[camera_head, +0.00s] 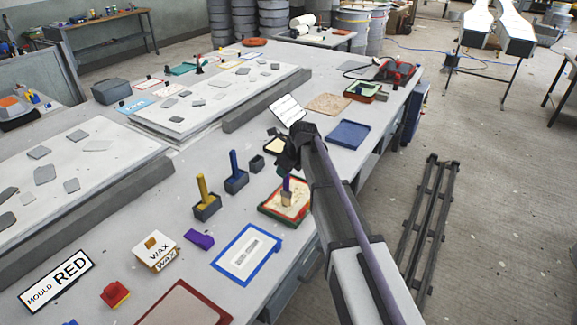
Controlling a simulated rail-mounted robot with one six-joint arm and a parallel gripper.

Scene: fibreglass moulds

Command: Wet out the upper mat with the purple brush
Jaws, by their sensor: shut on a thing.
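My gripper (289,168) is dark and points down at the centre, below the end of my arm. It is shut on the purple brush (287,184), whose lower end shows beneath it. The brush is roughly upright over a beige surface inside a red-and-green-rimmed tray (264,213). I cannot tell whether the bristles touch that surface. A blue-framed panel (236,280) with a pale sheet lies nearer. I cannot tell which of these sheets is the upper mat. My arm partly hides the tray's right side.
A yellow brush (203,188) and a blue brush (233,163) stand in dark holders to the left. A dark blue tray (349,133) lies beyond my gripper.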

